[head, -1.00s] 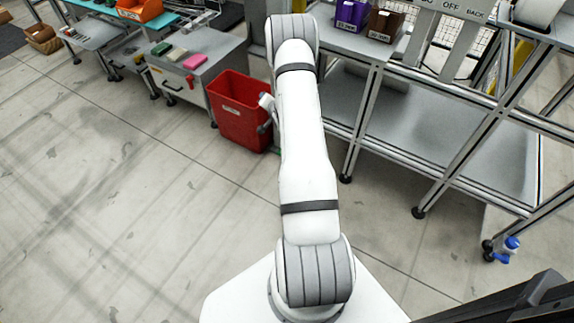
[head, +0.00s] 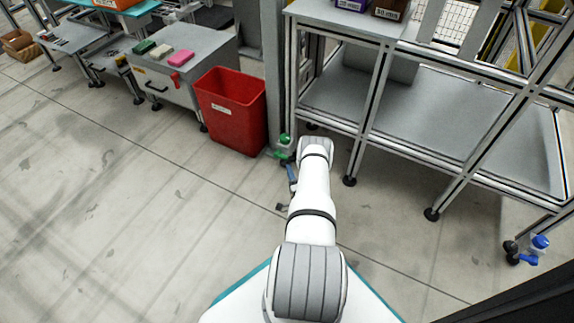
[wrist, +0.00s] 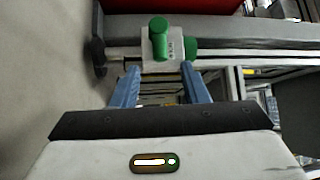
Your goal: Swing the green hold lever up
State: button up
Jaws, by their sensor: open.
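The green hold lever sits on a small pale fixture with a label at a frame post's foot. In the wrist view its green rod with a rounded end (wrist: 159,38) lies ahead of my gripper (wrist: 159,72), with another green part (wrist: 191,46) right beside it. In the head view the green parts (head: 284,140) show left of my arm's end, low near the floor. My gripper's blue fingers (head: 292,177) are apart and empty, short of the fixture. Which green part is the handle is hard to tell.
A red bin (head: 232,112) stands just left of the fixture. Metal shelving (head: 430,110) stands to the right. A similar fixture with blue parts (head: 540,242) is at the far right. The floor (head: 120,220) to the left is clear.

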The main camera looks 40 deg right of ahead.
aim_at(281, 155)
jog(key=b+x, duration=0.2)
jog(key=x, duration=0.4)
jog(key=shift+s+d, duration=0.1)
jog(key=shift+c, duration=0.4)
grip_shut()
